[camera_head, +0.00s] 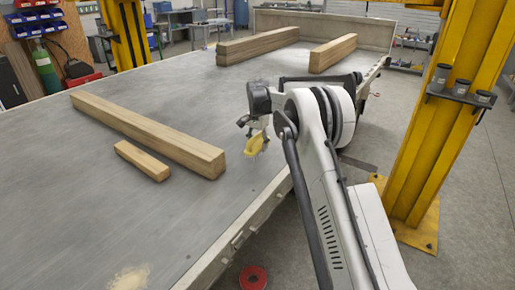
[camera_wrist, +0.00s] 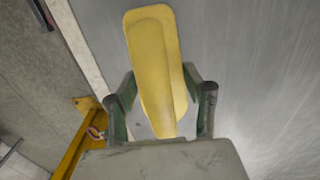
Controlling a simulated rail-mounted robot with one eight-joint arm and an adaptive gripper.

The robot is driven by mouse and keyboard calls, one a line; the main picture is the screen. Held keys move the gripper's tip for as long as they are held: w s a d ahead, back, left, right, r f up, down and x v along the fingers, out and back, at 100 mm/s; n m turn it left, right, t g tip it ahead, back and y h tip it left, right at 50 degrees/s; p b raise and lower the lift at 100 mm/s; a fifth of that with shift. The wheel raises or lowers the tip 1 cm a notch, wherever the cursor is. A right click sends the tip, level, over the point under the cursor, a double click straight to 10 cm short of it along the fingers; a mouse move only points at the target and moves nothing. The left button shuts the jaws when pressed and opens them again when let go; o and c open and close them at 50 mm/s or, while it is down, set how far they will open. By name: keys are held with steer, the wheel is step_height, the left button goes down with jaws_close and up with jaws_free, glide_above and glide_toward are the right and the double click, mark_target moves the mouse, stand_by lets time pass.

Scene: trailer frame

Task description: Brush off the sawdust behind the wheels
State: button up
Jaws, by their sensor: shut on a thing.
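My gripper (camera_head: 256,129) is over the right part of the grey trailer bed (camera_head: 215,120). It is shut on a yellow brush (camera_head: 254,144), whose bristles point down above the bed. In the wrist view the yellow brush (camera_wrist: 156,70) stands between the two fingers of my gripper (camera_wrist: 164,105). A pale patch of sawdust (camera_head: 130,278) lies on the bed at the bottom of the head view, well nearer than the brush. No wheels can be made out on the bed. I cannot tell whether the bristles touch the bed.
A long wooden beam (camera_head: 150,133) and a short block (camera_head: 142,160) lie on the bed left of my gripper. More beams (camera_head: 258,46) (camera_head: 333,53) lie at the far end. A yellow post (camera_head: 432,120) stands right of my arm. Bare bed separates the brush and the sawdust.

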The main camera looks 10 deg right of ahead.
steer(key=shift+r+p, duration=0.45)
steer(key=shift+r, duration=0.95)
